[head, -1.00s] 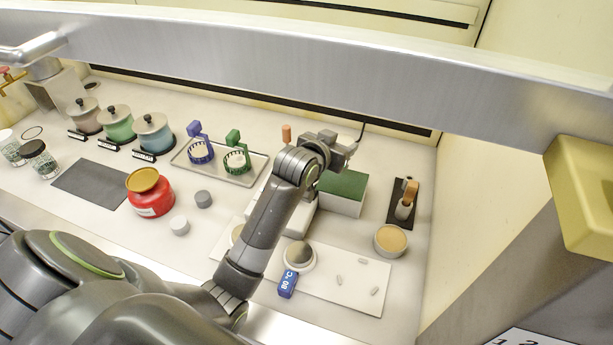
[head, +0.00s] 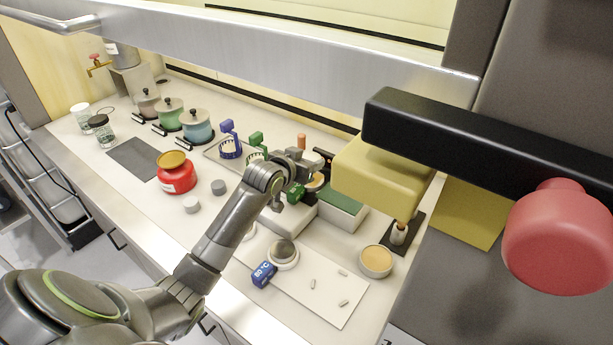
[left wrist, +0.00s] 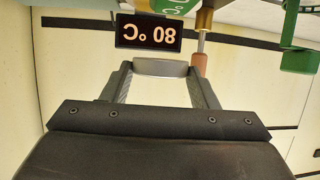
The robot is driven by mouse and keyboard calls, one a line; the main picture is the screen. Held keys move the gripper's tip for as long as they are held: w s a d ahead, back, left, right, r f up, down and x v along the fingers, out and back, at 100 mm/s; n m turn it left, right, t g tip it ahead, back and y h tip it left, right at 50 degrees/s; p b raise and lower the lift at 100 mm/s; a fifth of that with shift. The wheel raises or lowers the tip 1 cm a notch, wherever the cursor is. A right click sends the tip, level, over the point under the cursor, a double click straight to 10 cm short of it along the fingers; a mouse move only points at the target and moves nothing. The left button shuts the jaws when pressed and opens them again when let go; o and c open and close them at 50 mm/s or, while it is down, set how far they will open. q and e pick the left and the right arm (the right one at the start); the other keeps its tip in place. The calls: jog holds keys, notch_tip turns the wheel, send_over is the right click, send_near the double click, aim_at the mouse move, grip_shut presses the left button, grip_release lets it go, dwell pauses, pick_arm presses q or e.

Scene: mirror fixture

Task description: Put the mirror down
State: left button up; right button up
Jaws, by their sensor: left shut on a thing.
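My left gripper (left wrist: 160,80) is shut on a pale grey, slightly curved piece, the mirror (left wrist: 160,68), which spans its two fingertips in the left wrist view. Only its narrow edge shows, so its face is hidden. In the head view my left gripper (head: 312,160) is above the back of the bench, behind and left of a green-topped white box (head: 342,197); the mirror cannot be made out there. My right gripper is not in view.
A black display reading 80 °C (left wrist: 149,32) is just beyond the fingertips. A blue 80 °C block (head: 264,274) stands beside a white-rimmed silver disc (head: 283,251). A red jar (head: 177,178) is to the left. A yellow block (head: 380,180) hangs at the right. The white mat (head: 300,300) has bare room.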

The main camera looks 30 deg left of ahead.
pick_arm(q)
jog(key=shift+f, duration=0.55)
notch_tip(320, 180, down, 3)
jog(key=shift+d, duration=0.15)
jog(key=shift+f+p, duration=0.3)
jog(key=shift+f, duration=0.25)
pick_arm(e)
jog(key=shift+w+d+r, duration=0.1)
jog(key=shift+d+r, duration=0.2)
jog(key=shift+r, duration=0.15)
